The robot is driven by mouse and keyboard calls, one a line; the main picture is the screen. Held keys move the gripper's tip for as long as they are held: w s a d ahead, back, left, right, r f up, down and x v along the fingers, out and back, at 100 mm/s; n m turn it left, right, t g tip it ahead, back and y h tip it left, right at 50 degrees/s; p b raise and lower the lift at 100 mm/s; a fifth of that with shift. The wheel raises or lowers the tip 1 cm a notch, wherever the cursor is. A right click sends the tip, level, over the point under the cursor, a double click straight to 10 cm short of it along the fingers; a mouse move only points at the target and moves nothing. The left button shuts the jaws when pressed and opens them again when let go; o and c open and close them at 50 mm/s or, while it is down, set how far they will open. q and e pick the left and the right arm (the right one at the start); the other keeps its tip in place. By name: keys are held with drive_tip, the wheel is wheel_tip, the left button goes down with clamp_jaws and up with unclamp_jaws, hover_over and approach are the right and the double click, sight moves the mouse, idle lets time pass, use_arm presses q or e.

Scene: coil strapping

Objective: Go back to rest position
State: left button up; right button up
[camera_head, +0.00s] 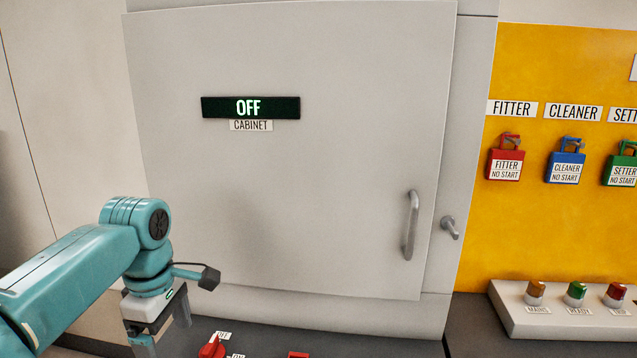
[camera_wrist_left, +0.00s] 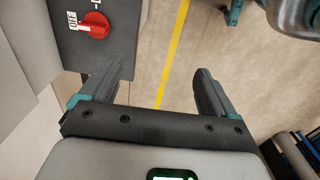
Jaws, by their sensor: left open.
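My left gripper (camera_head: 160,335) hangs at the lower left of the head view, in front of the cabinet's lower part. Its fingers also show in the left wrist view (camera_wrist_left: 160,84), spread apart with nothing between them but floor behind. The gripper is open and empty. A red rotary switch (camera_head: 212,347) with OFF and ON labels sits just right of it, partly cut off by the frame edge. The switch also shows in the left wrist view (camera_wrist_left: 95,25), apart from the fingers. My right gripper is not in view.
A closed grey cabinet door (camera_head: 300,200) with a handle (camera_head: 411,225) and a display (camera_head: 250,107) reading OFF stands ahead. At right, several padlocks hang on a yellow board (camera_head: 530,240) above a button box (camera_head: 560,322). Floor with a yellow line (camera_wrist_left: 172,55) lies below.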

use_arm(q)
drive_tip(key=s+d+f+m+g+h, duration=0.1)
drive_tip(key=s+f+g, duration=0.25)
drive_tip(key=f, duration=0.95)
drive_tip(key=s+d+f+m+g, duration=0.15)
drive_tip(key=s+f, duration=0.35)
drive_tip(key=f, duration=0.8)
drive_tip(key=s+d+f+m+t+h, duration=0.1)
drive_tip(key=s+d+f+m+h, duration=0.1)
drive_tip(key=s+d+f+m, duration=0.45)
drive_tip(key=s+d+f+m+h, duration=0.1)
drive_tip(key=s+d+f, duration=0.3)
drive_tip(key=s+f, duration=0.6)
drive_tip(key=w+m+t, duration=0.1)
drive_tip(key=m+t, duration=0.1)
drive_tip(key=w+a+m+t, duration=0.1)
drive_tip(key=w+m+t, duration=0.1)
drive_tip(key=shift+m, duration=0.3)
